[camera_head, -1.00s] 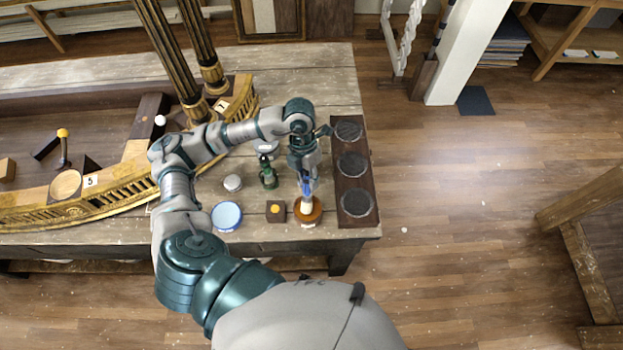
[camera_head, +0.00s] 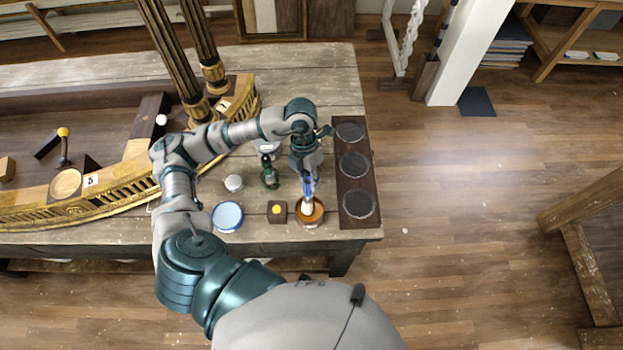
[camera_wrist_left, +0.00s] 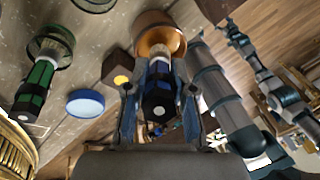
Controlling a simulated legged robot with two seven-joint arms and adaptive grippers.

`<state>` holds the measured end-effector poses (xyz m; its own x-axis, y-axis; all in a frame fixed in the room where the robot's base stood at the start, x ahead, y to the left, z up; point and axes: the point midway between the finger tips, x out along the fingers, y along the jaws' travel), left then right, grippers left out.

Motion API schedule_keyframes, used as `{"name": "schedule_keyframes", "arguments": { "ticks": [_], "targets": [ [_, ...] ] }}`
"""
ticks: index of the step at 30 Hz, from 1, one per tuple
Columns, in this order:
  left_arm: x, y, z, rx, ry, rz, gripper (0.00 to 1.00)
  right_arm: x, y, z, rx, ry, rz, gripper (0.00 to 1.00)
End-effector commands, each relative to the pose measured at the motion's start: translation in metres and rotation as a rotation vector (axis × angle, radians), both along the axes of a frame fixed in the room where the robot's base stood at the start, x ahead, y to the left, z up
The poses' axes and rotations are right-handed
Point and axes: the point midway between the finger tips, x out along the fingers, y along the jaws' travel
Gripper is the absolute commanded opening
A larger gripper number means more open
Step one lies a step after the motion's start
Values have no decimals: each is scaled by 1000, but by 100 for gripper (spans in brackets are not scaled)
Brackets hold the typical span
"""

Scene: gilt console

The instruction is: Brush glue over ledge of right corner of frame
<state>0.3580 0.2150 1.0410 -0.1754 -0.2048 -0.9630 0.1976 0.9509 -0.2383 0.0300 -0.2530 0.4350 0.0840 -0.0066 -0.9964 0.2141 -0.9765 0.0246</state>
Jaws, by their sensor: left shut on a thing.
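My left gripper (camera_head: 307,178) is shut on a blue-handled brush (camera_head: 308,188) over the near right part of the workbench. The brush also shows in the left wrist view (camera_wrist_left: 160,88), upright between the fingers, with its pale bristle end at the brown glue pot (camera_wrist_left: 160,38). In the head view the brush end meets the opening of the pot (camera_head: 310,215); how deep it sits is hidden. The gilt frame (camera_head: 120,185) lies on the bench to the left, with its curved openwork ledge toward me and its right corner (camera_head: 240,98) farther back. My right gripper is not in view.
A dark tray with three round discs (camera_head: 357,180) lies right of the pot. A small brown block (camera_head: 277,211), a blue-lidded tin (camera_head: 227,216), a white jar (camera_head: 234,183) and a green-handled brush (camera_head: 269,175) stand left of it. Gilt columns (camera_head: 170,50) rise behind.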

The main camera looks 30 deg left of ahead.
Motion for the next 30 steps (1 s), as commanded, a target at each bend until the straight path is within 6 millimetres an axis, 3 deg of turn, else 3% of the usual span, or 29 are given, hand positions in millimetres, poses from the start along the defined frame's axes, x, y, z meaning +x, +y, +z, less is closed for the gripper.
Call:
{"name": "schedule_keyframes", "arguments": {
  "ticks": [12,30],
  "targets": [
    [0,-3,0,2,-1,-1,0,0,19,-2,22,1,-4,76],
    [0,-1,-1,0,0,0,0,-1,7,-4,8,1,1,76]
  ]
}}
